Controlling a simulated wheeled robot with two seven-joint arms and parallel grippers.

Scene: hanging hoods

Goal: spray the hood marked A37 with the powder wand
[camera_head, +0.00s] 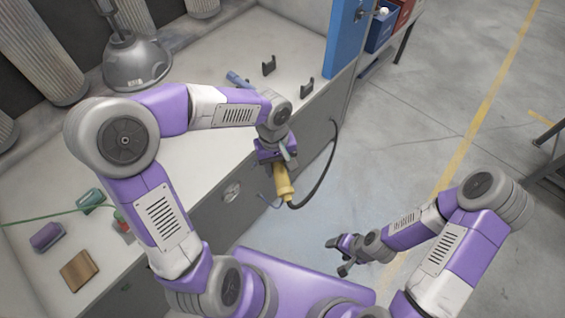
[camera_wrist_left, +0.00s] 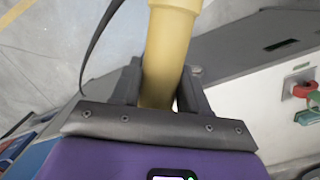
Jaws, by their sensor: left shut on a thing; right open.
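The powder wand (camera_head: 283,186) has a yellow body and a black hose. My left gripper (camera_head: 279,163) is shut on it, in front of the bench's front edge. In the left wrist view the yellow wand (camera_wrist_left: 170,45) stands between the two dark fingers of that gripper (camera_wrist_left: 160,88). A grey metal hood (camera_head: 136,62) hangs over the bench at the upper left; no marking on it can be read. My right gripper (camera_head: 344,253) is open and empty over the floor, to the right of the bench.
The pale bench (camera_head: 200,75) carries two small dark holders (camera_head: 269,66), a brown block (camera_head: 79,271), a purple object (camera_head: 46,236) and a green one (camera_head: 90,200). A blue panel (camera_head: 347,45) stands at the bench's right end. The floor at right is largely clear.

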